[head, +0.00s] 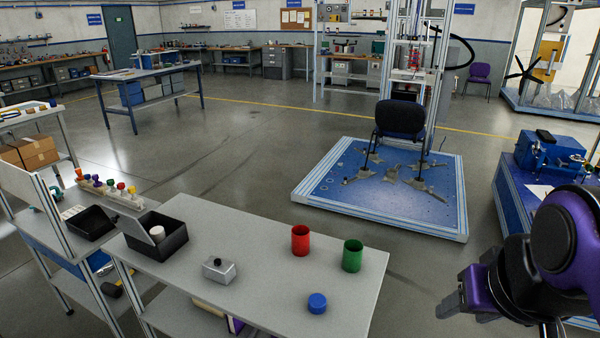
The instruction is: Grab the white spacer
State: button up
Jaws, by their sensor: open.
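A white spacer (157,233), a short round piece, sits inside an open black box (172,247) on the left part of the grey table (262,262). The box's near wall hides its lower part. My gripper (452,304), dark and purple, is at the lower right, beyond the table's right edge. It is open, nothing shows between its fingers, and it is far from the spacer.
On the table are a grey metal block with a dark knob (219,269), a red cup (300,240), a green cup (352,255) and a blue cylinder (317,303). Another black box (90,222) and a row of coloured-top items (108,189) stand left. The table's centre is clear.

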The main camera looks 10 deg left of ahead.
aim_at(158, 234)
jog(key=j+z, duration=0.25)
jog(key=j, duration=0.55)
jog(key=j+z, duration=0.15)
jog(key=j, duration=1.55)
